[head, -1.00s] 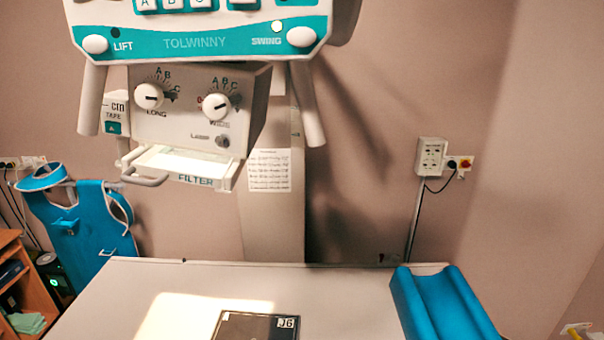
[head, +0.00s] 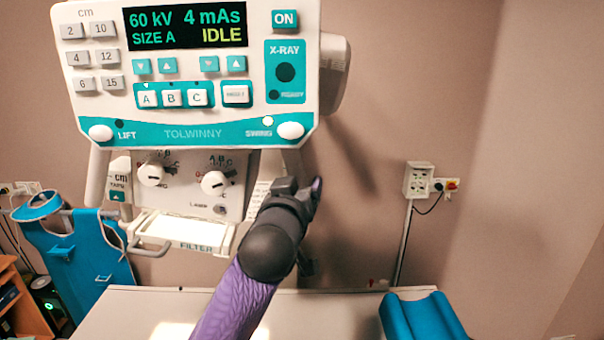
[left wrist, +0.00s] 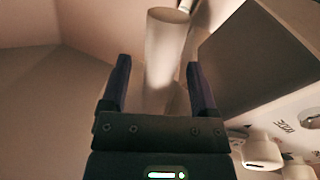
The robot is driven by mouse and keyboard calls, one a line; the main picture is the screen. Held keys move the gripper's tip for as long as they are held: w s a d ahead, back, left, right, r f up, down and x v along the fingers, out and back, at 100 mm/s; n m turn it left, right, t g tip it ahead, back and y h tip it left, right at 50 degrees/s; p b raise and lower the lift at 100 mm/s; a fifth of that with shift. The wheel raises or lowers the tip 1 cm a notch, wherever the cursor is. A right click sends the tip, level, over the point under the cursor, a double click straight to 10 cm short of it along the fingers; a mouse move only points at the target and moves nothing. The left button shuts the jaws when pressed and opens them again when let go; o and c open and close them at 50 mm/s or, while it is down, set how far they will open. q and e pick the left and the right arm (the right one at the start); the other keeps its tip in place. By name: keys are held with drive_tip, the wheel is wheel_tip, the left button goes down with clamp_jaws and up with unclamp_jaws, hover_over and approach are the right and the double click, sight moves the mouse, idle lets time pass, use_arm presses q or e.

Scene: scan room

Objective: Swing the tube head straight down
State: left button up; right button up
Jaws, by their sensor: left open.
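The tube head (head: 190,75) hangs over the table with its control panel facing me; the display reads 60 kV, 4 mAs, SIZE A, IDLE. The lamp beside SWING (head: 268,121) is lit pale; the one by LIFT is dark. A grey handle bar hangs below each panel corner: the left handle (head: 96,178) and the right handle (head: 292,163). My left gripper (head: 305,186) is open at the right handle's lower end. In the left wrist view, the pale handle (left wrist: 166,45) shows between the open fingers (left wrist: 160,80); contact cannot be told. My right gripper is not in view.
Below the panel are the collimator knobs (head: 214,183) and a filter tray (head: 185,232). The table (head: 270,305) lies underneath, with a blue cushion (head: 422,318) at its right. A blue apron (head: 75,250) hangs at left. A wall box (head: 419,180) is at right.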

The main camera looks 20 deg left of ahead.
use_arm(q)
drive_tip(key=shift+w+a+p, duration=0.1)
drive_tip(key=shift+w+p, duration=0.25)
drive_tip(key=shift+w, duration=1.25)
clamp_jaws()
drive_tip(key=shift+f, duration=0.1)
